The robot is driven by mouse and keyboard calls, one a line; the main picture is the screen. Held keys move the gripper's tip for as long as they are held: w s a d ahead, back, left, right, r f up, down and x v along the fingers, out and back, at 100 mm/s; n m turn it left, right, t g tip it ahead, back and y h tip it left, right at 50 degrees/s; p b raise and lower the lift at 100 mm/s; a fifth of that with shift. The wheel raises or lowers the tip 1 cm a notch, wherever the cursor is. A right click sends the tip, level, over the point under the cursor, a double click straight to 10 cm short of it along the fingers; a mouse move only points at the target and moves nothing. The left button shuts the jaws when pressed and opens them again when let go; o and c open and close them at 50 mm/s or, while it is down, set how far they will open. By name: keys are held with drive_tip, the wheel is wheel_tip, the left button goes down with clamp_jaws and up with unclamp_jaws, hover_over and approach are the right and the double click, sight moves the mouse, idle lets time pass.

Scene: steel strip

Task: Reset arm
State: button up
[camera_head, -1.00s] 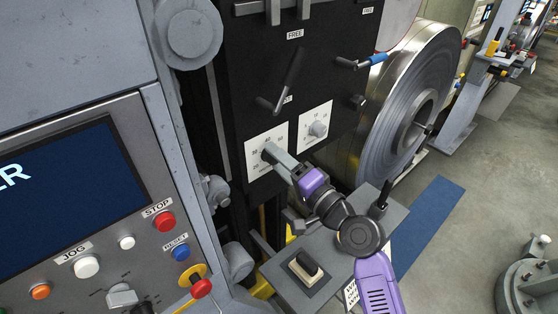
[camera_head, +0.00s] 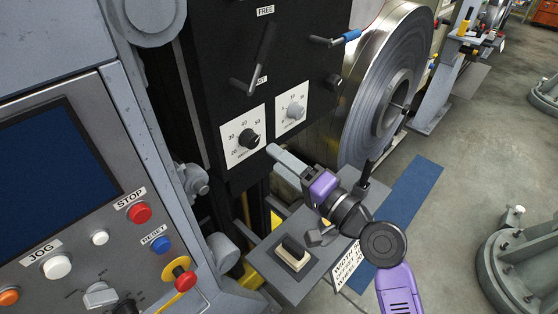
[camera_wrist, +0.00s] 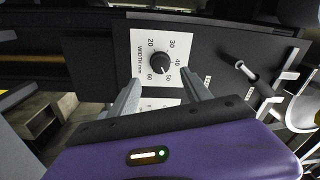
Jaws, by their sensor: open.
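My gripper (camera_head: 272,151) is at the end of my purple and black arm, in front of the black machine panel. In the wrist view its two grey fingers (camera_wrist: 163,97) stand apart with nothing between them. The black width dial (camera_head: 248,139) sits on a white scale plate just left of the fingertips in the head view. The dial also shows in the wrist view (camera_wrist: 162,63), beyond the fingers and clear of them. A grey dial (camera_head: 295,111) on a second white plate is to the upper right.
A large steel coil (camera_head: 385,85) stands right of the panel. A grey shelf (camera_head: 290,285) with a black rocker switch lies below my arm. The control console (camera_head: 60,190) with buttons is at the left. Open floor (camera_head: 465,170) is at the right.

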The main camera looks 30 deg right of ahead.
drive_tip(key=s+d+f+n+t+h, duration=0.1)
drive_tip(key=s+d+f+n+h, duration=0.2)
drive_tip(key=s+d+h, duration=0.35)
drive_tip(key=s+a+f+n+g, duration=0.1)
drive_tip(key=s+a+f+n, duration=0.1)
drive_tip(key=s, duration=0.8)
drive_tip(key=s+a+f+n+g+y, duration=0.1)
drive_tip(key=s+a+f+n, duration=0.1)
drive_tip(key=s, duration=0.8)
drive_tip(key=s+a+f+n+g, duration=0.2)
drive_tip(key=s+a+n, duration=0.2)
drive_tip(key=s, duration=0.6)
drive_tip(key=shift+a, duration=0.4)
